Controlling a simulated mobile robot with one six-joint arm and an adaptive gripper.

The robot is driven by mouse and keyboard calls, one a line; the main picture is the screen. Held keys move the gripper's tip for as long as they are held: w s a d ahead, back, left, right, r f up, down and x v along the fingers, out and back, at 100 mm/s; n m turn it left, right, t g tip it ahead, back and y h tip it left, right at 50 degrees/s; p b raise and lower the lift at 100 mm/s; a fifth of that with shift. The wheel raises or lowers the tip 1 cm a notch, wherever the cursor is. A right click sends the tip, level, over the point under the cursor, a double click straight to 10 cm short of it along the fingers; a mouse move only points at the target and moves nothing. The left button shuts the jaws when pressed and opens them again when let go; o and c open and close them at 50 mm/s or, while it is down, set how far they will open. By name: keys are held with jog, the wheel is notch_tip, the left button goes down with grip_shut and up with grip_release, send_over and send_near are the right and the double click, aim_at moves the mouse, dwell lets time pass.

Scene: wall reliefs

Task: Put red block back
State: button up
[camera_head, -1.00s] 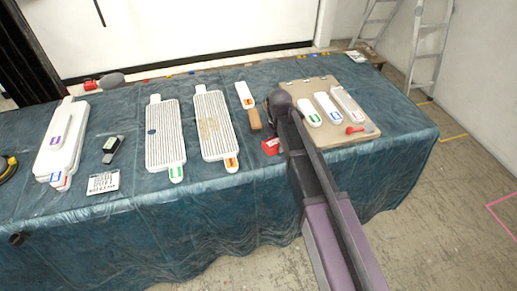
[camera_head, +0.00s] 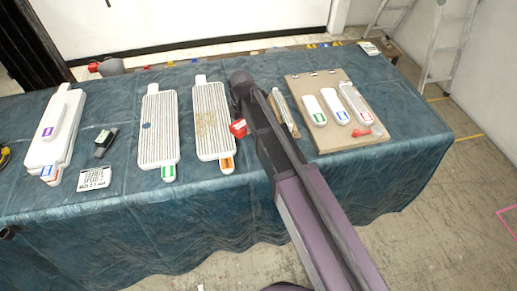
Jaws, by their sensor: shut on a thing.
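The red block (camera_head: 239,128) is just left of my arm, close to the right edge of the speckled, ribbed white board (camera_head: 213,118) with an orange-marked tab. It appears held above the table, though the exact gap is hard to judge. My gripper's fingers are hidden behind my own dark arm. The block travels with the arm, so my gripper is shut on it.
A tan clipboard (camera_head: 321,142) to the right holds several white labelled pieces and a red tool (camera_head: 367,132). A white item with a wooden part (camera_head: 285,110) is partly behind my arm. Another ribbed board (camera_head: 159,130) and a white stack (camera_head: 56,130) are left.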

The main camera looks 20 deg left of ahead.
jog(key=shift+w+a, duration=0.1)
dwell(0.3)
jog(key=s+d+f+m+b, duration=0.2)
jog(key=s+d+b, duration=0.1)
jog(key=s+d, duration=0.3)
jog(key=s+d+f+m+b, duration=0.2)
jog(key=s+d, duration=0.4)
jog(key=d, duration=0.4)
jog(key=shift+s+d+f+m+b, duration=0.15)
jog(key=shift+d+f+m+b, duration=0.25)
jog(key=shift+f+m, duration=0.45)
jog(key=shift+a, duration=0.1)
jog(key=w+a, duration=0.3)
jog(key=w, duration=0.1)
jog(key=w+a+f+b, duration=0.1)
jog(key=w+a, duration=0.2)
jog(key=w, duration=0.1)
jog(key=w+a, duration=0.3)
jog(key=w, duration=0.1)
jog(key=shift+w+a+f, duration=0.25)
jog(key=shift+w+a, duration=0.1)
jog(key=shift+w, duration=0.05)
jog(key=shift+f+b, duration=1.8)
jog(key=shift+b, duration=0.2)
